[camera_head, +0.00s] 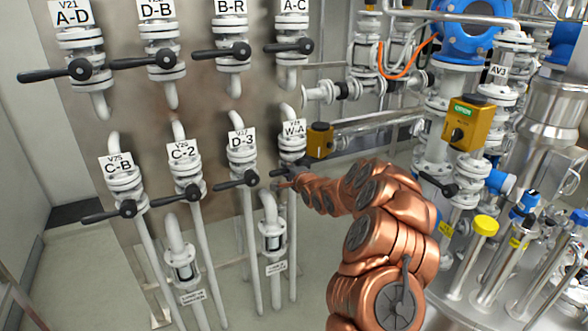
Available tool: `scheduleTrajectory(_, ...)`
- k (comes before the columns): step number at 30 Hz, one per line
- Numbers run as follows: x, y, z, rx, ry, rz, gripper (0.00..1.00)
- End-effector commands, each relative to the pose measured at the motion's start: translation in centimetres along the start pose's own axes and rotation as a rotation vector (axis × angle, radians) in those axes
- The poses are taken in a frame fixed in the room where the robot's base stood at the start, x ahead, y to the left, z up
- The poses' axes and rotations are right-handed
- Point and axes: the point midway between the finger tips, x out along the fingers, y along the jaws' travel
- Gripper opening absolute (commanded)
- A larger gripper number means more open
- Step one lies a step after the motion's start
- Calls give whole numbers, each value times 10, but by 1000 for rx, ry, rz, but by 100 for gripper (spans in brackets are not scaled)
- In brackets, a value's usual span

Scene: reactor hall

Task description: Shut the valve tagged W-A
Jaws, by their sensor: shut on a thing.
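The valve tagged W-A (292,145) is the rightmost in the lower row on the panel. Its white tag is at the top of a white pipe body. Its black lever (281,172) points left, crosswise to the pipe, like the levers beside it. My copper-coloured arm reaches in from the lower right. My gripper (283,180) is at this lever and shut on it. The gripper's fingers are small and dark here, so the exact hold on the lever is hard to see.
Valve D-3 (242,155) stands close on the left, its lever also pointing left. Valve A-C (292,60) is above. A yellow box (320,140) sits close to the right of W-A. Blue-flanged pipework and a steel vessel (525,110) fill the right side.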

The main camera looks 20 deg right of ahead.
Motion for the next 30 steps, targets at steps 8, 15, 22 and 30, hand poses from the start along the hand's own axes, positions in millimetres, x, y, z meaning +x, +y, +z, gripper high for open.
scheduleTrajectory(8,0,-5,0,-2,-1,-9,0)
scheduleTrajectory(15,0,-3,-1,-1,0,-6,42)
scheduleTrajectory(22,0,-2,-1,-1,1,-3,48)
scheduleTrajectory(30,-6,0,-2,2,2,-1,48)
